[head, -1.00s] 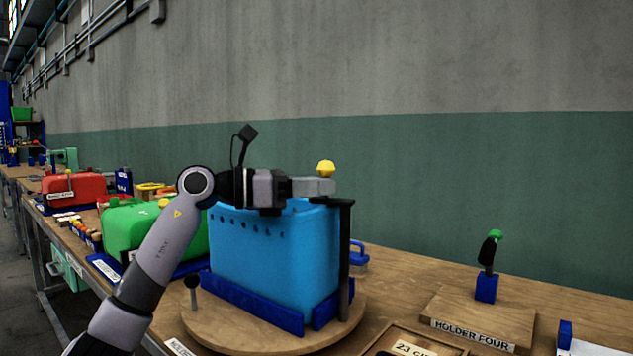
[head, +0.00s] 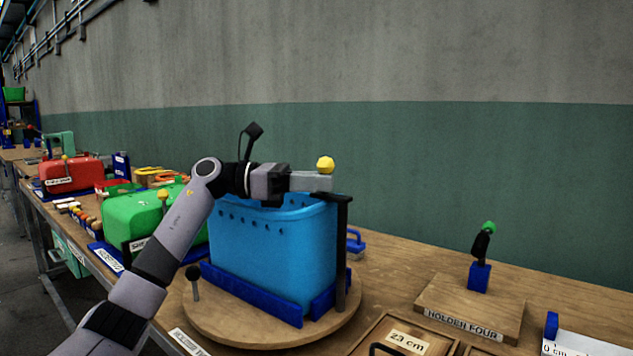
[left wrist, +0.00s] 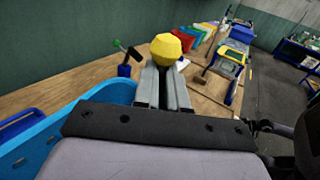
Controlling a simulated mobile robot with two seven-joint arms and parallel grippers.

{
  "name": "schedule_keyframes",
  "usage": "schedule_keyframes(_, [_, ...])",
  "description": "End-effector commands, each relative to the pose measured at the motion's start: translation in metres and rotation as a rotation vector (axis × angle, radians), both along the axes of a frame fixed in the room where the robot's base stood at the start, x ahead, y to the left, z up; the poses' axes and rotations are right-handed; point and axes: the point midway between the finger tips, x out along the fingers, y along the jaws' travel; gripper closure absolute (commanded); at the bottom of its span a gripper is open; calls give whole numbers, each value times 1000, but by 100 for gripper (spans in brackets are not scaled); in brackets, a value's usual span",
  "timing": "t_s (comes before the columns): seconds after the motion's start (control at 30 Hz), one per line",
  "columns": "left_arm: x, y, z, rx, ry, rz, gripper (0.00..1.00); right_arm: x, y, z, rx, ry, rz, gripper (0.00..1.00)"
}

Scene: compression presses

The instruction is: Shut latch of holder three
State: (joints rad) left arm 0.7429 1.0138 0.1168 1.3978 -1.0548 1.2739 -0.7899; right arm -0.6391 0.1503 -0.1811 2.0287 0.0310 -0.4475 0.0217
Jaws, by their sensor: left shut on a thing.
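A blue bin (head: 270,250) stands on a round wooden base (head: 235,335) between low blue guides. A black post (head: 341,255) rises at its right side, with a short black bar (head: 340,197) at its top over the bin's rim. The front label on the base is cut off. My left gripper (head: 325,180) is shut at the yellow knob (head: 325,164), above the bin's right rim. In the left wrist view the knob (left wrist: 166,49) sits at the fingertips (left wrist: 164,68). The fingers hide how the knob joins the bar. My right gripper is not in view.
Holder four (head: 465,308) stands to the right with a green-tipped black lever (head: 483,240). A tray marked 23 cm (head: 405,341) lies in front. Green (head: 140,217) and red (head: 70,174) cases stand to the left. A black-knobbed peg (head: 194,280) rises from the round base.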

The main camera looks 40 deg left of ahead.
Motion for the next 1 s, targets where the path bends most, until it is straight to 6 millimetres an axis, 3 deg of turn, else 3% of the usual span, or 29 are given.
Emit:
schedule_keyframes(0.03, [-3,2,13,-16,-27,7,100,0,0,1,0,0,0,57])
schedule_keyframes(0.1, [-3,2,13,-17,-26,7,72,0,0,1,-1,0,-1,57])
schedule_keyframes(0.13, [-3,2,13,-16,-27,7,64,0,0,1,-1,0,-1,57])
schedule_keyframes(0.67, [-3,3,6,-10,-14,5,64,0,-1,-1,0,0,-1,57])
schedule_keyframes(1.0, [-35,42,5,-10,-15,8,64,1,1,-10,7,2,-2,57])
